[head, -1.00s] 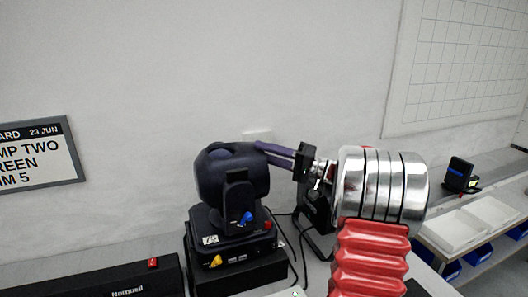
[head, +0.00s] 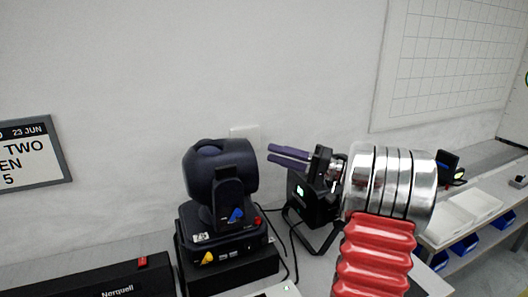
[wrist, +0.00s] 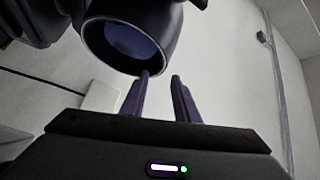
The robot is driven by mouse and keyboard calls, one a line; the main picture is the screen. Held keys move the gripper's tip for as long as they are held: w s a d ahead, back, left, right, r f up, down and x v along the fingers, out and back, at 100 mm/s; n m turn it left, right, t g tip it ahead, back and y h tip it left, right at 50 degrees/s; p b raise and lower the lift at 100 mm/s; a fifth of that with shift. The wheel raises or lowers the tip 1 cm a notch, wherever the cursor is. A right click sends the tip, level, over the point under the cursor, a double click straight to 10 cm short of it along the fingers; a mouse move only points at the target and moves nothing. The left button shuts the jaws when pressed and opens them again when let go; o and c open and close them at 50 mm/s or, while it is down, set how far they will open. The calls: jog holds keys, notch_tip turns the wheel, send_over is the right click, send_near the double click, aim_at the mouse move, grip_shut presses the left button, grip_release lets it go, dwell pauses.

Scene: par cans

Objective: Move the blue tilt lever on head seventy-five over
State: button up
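The dark moving-head light (head: 218,178) stands on a black box on the bench, its barrel pointing right. The blue tilt lever (head: 236,215) is low on the front of its yoke, slanting up to the right. A small white label (head: 200,237) on its base is too small to read. My gripper (head: 270,153) is beside the barrel's right end, well above and right of the lever. Its purple fingers are apart and empty. In the wrist view the open fingers (wrist: 160,76) point at the barrel's round lens end (wrist: 125,42); the lever is not visible there.
A yellow lever (head: 207,258) and a red knob (head: 257,220) are on the light's base. A black Nerquell unit (head: 95,284) lies left. A black device on a stand (head: 312,207) and cables are right, behind my arm. The wall is close behind.

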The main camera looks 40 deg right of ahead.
jog(key=v, duration=0.6)
jog(key=shift+f, duration=0.1)
dwell(0.3)
